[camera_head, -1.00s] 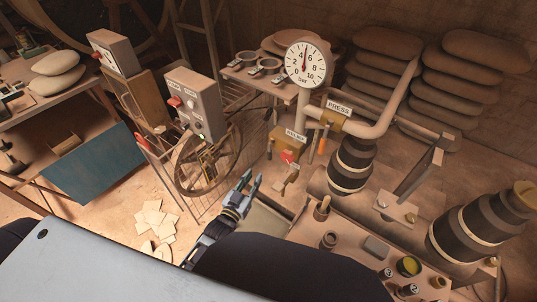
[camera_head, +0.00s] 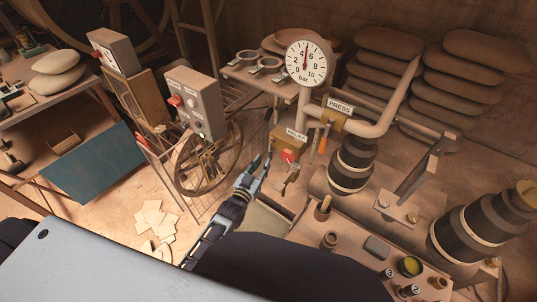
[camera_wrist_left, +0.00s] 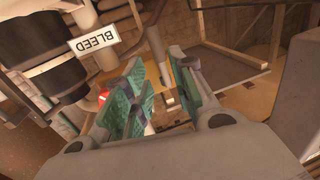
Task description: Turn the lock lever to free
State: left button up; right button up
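A small brass lever (camera_head: 291,176) with a tag stands below a red knob (camera_head: 288,156) and a labelled brass box (camera_head: 287,140) in the head view; its lettering is too small to tell whether it is the lock lever. My left gripper (camera_head: 259,164) is open and empty, just left of the knob and lever, apparently apart from them. In the left wrist view its teal fingers (camera_wrist_left: 160,92) are spread, with a pale peg-like end (camera_wrist_left: 169,98) beyond the gap and a red part (camera_wrist_left: 103,97) partly hidden behind the left finger. My right gripper is not in view.
A spoked handwheel (camera_head: 207,160) and a grey control box (camera_head: 195,105) stand left of the gripper. A pressure gauge (camera_head: 306,63) and pipe (camera_head: 375,126) rise behind. A bench (camera_head: 340,262) with jars lies right. A BLEED sign (camera_wrist_left: 94,39) shows in the wrist view.

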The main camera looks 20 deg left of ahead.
aim_at(269, 153)
pick_arm(q)
jog(key=shift+w+d+b, duration=0.15)
jog(key=shift+w+d, duration=0.1)
jog(key=shift+w, duration=1.35)
jog(key=shift+w+d+b, duration=0.15)
jog(key=shift+w+d, duration=0.05)
jog(key=shift+w, duration=1.35)
jog(key=shift+c, duration=0.4)
grip_shut()
